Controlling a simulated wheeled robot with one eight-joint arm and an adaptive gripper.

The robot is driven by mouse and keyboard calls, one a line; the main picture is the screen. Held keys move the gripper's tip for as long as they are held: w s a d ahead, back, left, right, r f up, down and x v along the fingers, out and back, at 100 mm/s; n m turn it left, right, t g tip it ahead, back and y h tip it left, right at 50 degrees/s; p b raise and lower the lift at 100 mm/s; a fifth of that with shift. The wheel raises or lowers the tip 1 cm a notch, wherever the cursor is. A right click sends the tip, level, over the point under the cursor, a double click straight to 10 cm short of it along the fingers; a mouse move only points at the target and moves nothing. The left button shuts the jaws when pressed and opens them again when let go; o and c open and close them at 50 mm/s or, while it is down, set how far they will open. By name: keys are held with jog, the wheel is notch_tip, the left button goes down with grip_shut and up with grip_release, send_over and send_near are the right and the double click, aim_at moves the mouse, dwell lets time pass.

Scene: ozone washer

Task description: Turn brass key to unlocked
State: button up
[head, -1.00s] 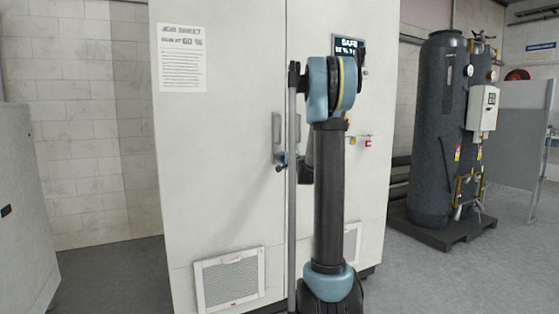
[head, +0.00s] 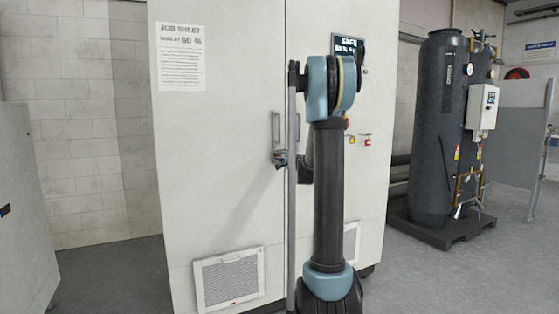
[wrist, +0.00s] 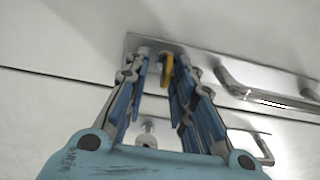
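A brass key (wrist: 168,72) shows in the wrist view as a yellow, rounded piece in front of a long metal handle plate (wrist: 133,42) on the cabinet door. My gripper (wrist: 161,57) has its two blue-padded fingers apart, one on each side of the key. The key lies closer to the right finger; whether they touch is unclear. In the head view my gripper (head: 281,160) is at the lower end of the door handle (head: 275,130), partly behind my arm. The key cannot be made out there.
A second handle (wrist: 264,150) and a round silver lock piece (wrist: 147,137) are on the neighbouring door. A job sheet (head: 181,58) hangs on the left door, and a display (head: 349,47) and red switch (head: 367,141) are on the right door. A dark tank (head: 435,130) stands at right.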

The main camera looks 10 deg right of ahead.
jog(key=v, duration=1.2)
dwell(0.3)
jog(key=s+a+f+n+g+y, duration=0.1)
jog(key=s+a+f+n+g, duration=0.5)
jog(key=s, duration=0.5)
jog(key=s+a+f+n+g, duration=0.2)
jog(key=s+a+f+n, duration=0.2)
jog(key=s+a, duration=0.45)
jog(key=s+d+f+n+g+h, duration=0.1)
jog(key=s+d+f+g+h, duration=0.1)
jog(key=s+f, duration=0.3)
jog(key=s+d+f+n+g+h, duration=0.2)
jog(key=s+d+f, duration=0.2)
jog(key=s, duration=0.9)
jog(key=s+d+f+n+g+h, duration=0.1)
jog(key=s+d+f+g+h, duration=0.1)
jog(key=s+f, duration=0.5)
jog(key=shift+s+d+n+g+h, duration=0.3)
jog(key=shift+s+d+n+g, duration=0.15)
jog(key=shift+s+d, duration=0.5)
jog(key=shift+s+a, duration=0.1)
jog(key=shift+a, duration=0.1)
